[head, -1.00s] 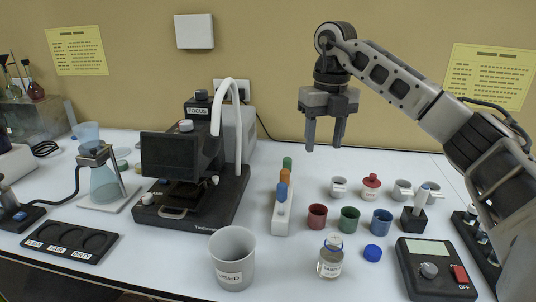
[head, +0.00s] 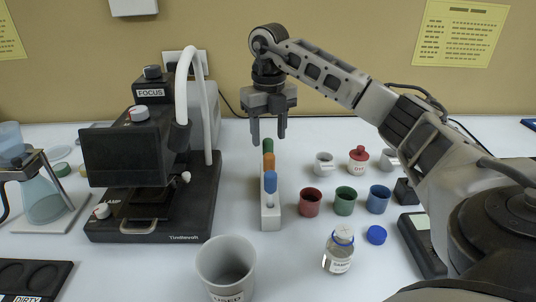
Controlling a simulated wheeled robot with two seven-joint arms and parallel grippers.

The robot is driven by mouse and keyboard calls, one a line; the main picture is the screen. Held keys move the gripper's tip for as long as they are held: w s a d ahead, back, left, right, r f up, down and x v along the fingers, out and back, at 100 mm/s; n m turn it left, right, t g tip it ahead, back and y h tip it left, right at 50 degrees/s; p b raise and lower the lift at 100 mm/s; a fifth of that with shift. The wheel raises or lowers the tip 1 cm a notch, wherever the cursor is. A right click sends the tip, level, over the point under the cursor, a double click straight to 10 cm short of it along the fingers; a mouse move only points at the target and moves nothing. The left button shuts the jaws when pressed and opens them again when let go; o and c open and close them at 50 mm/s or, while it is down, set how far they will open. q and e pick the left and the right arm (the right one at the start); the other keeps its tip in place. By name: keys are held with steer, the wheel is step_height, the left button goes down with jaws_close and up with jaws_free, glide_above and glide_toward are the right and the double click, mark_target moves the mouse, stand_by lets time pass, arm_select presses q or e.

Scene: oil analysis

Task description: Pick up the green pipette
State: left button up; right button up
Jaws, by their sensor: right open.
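The green pipette (head: 268,146) stands at the far end of a white rack (head: 270,219). An orange pipette (head: 268,161) and a blue pipette (head: 270,182) stand nearer in the same rack. Only the coloured tops show clearly; the green one's lower part is hidden by the others. My right gripper (head: 268,136) points down with its two fingers apart, empty, at the green top. I cannot tell from this view whether the fingers are around it or behind it. My left gripper is not in view.
A microscope (head: 150,180) with a white curved tube stands left of the rack. A grey USED cup (head: 226,262) is in front. Red (head: 310,203), green (head: 345,202) and blue (head: 379,200) cups, a sample bottle (head: 339,252) and a blue cap (head: 376,235) stand to the right.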

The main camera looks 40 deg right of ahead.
step_height(320, 180, down, 6)
steer(key=shift+w+r+p, duration=0.15)
steer(key=shift+p, duration=0.3)
steer(key=shift+c, duration=0.6)
steer(key=c, duration=0.5)
